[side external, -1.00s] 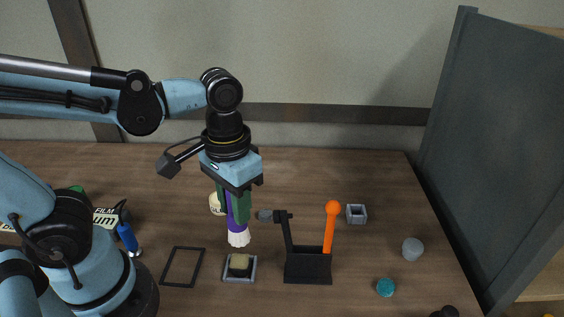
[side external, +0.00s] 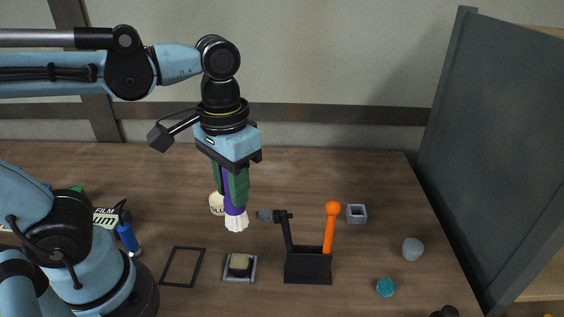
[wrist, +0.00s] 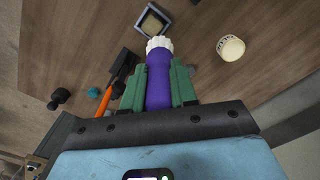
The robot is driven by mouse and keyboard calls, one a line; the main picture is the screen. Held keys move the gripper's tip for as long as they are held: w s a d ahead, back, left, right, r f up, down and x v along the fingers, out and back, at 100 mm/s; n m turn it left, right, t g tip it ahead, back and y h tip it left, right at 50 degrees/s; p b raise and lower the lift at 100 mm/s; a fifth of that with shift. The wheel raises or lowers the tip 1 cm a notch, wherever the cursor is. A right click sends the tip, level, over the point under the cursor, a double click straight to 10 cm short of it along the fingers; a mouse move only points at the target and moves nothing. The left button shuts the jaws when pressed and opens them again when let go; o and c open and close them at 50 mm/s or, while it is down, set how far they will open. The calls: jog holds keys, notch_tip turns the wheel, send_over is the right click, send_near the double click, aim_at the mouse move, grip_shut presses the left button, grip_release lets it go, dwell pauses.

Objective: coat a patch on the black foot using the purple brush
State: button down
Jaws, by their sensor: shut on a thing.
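My gripper (side external: 234,186), with green fingers, is shut on the purple brush (side external: 233,211). The brush points down with its white bristles (side external: 236,223) lowest, held above the table behind a small grey tray. In the wrist view the purple handle (wrist: 158,85) lies between the fingers. A black rounded piece (side external: 447,312), likely the black foot, is cut by the bottom edge at right. It shows whole in the wrist view (wrist: 60,97), far from the bristles. I cannot tell any coating on it.
The grey tray (side external: 226,276) holds a pale block. A black holder (side external: 308,268) with an orange-knobbed stick (side external: 331,228) stands right of the brush. A white tub (side external: 216,203) is behind the brush. A teal piece (side external: 385,287) and grey cup (side external: 413,249) lie right, before a tall grey panel (side external: 470,150).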

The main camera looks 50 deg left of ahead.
aim_at(236, 231)
jog(key=shift+f, duration=0.15)
jog(key=shift+f, duration=4.05)
jog(key=shift+s+d+r, duration=0.3)
jog(key=shift+s+d, duration=0.3)
jog(key=shift+d, duration=0.05)
jog(key=shift+s+d+f, duration=0.2)
jog(key=shift+s+d, duration=0.3)
jog(key=shift+w+a, duration=1.05)
jog(key=shift+w+a+r, duration=0.15)
jog(key=shift+r, duration=3.9)
